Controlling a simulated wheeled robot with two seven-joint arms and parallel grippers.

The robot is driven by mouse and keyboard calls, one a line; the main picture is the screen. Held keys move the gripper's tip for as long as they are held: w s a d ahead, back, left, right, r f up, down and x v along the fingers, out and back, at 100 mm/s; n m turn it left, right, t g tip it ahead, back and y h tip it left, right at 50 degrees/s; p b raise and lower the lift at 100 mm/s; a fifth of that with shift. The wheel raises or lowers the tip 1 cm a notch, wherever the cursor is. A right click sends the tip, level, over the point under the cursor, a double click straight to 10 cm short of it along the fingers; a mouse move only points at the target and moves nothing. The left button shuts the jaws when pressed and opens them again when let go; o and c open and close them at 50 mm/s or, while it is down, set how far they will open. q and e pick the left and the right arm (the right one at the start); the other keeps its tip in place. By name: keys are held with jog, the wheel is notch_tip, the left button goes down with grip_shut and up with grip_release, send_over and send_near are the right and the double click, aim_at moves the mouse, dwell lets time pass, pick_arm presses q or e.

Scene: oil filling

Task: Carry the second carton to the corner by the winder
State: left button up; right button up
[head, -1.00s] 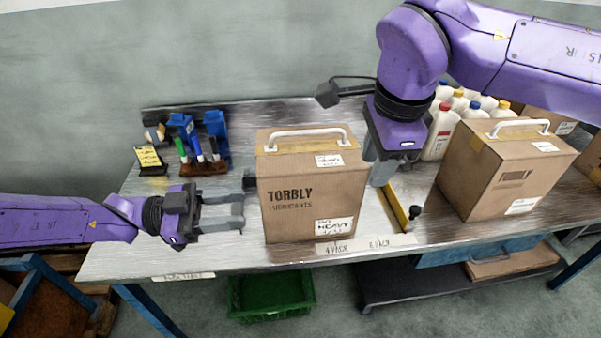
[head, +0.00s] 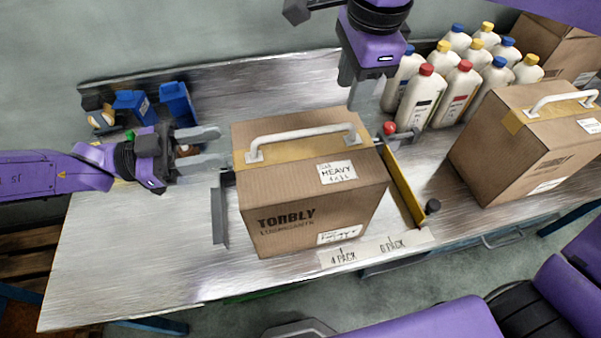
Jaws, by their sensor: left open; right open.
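A brown carton marked TORBLY (head: 300,228) stands upright at the middle front of the metal bench, with a white handle on its taped top and a HEAVY label. A second handled carton (head: 520,150) stands to its right. My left gripper (head: 212,150) is open, with its fingers level at the left side of the TORBLY carton, near its top edge. My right gripper (head: 372,100) is open, pointing down behind the TORBLY carton's right rear corner; its fingertips are partly hidden. Neither gripper holds a carton. I cannot make out a winder.
Several white bottles (head: 463,90) with coloured caps stand behind, between the cartons. A yellow strip (head: 404,188) and the 4 PACK and 6 PACK labels (head: 375,247) lie beside the TORBLY carton. Blue holders (head: 176,103) stand at the back left. The bench's left front (head: 130,255) is bare.

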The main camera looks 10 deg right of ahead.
aim_at(265, 137)
pick_arm(q)
jog(key=d, duration=0.5)
jog(key=shift+s+d, duration=0.15)
pick_arm(e)
jog(key=f, duration=0.5)
jog(key=shift+w+a+f, duration=0.1)
jog(key=shift+w+f, duration=0.05)
jog(key=shift+w, duration=0.25)
pick_arm(q)
jog(key=d, duration=0.4)
jog(key=shift+s+r, duration=0.15)
jog(key=shift+s, duration=0.2)
pick_arm(e)
notch_tip(265, 137, down, 4)
jog(key=shift+r, duration=0.25)
pick_arm(q)
jog(key=shift+d, duration=0.4)
pick_arm(e)
jog(key=shift+f, duration=0.35)
pick_arm(q)
jog(key=shift+w+d, duration=0.2)
jog(key=shift+d, duration=0.05)
pick_arm(e)
jog(key=shift+w+f, duration=0.3)
jog(key=shift+f, duration=0.05)
jog(key=shift+s, duration=0.1)
